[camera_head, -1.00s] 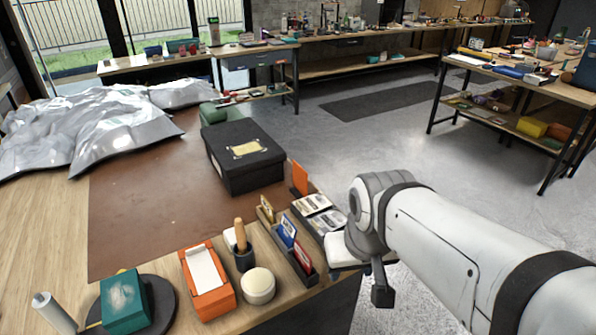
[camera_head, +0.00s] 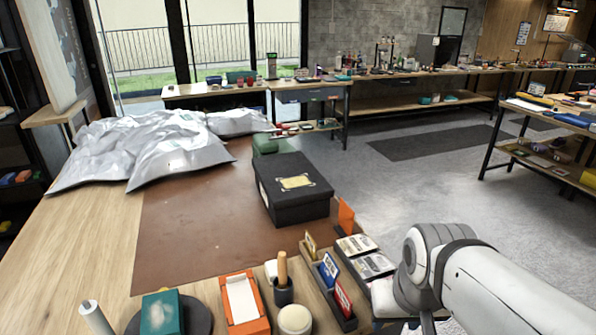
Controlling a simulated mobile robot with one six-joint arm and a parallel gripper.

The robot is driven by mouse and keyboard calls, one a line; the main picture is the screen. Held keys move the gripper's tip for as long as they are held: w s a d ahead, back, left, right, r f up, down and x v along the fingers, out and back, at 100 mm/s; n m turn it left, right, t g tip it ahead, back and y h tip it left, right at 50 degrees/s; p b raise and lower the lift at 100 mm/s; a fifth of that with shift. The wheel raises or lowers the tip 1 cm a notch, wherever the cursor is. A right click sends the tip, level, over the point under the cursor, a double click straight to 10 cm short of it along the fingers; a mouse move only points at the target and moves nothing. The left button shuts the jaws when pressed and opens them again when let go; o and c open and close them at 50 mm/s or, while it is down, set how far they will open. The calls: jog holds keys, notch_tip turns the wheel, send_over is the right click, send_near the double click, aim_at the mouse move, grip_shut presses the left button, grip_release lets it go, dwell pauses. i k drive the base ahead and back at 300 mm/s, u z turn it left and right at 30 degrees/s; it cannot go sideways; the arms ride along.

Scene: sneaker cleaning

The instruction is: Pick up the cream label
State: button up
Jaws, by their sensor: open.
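A cream label with dark print (camera_head: 295,182) lies flat on the lid of a black box (camera_head: 293,209) on the brown mat. I cannot tell for sure which one the task names. My gripper (camera_head: 428,322) is at the lower right, beyond the right edge of the workbench and well away from the box. It is open, cut off by the bottom edge and mostly hidden by my arm.
Near the front stand an orange tray with white paper (camera_head: 241,300), a wooden-handled tool in a dark cup (camera_head: 282,270), a round cream tin (camera_head: 295,320) and a green box (camera_head: 162,313). Silver bags (camera_head: 150,150) lie at the back left. The brown mat (camera_head: 190,235) is mostly clear.

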aim_at(359, 243)
jog(key=u, duration=1.6)
jog(key=k, duration=0.75)
jog(key=z, duration=0.8)
jog(key=i, duration=1)
jog(key=z, duration=0.05)
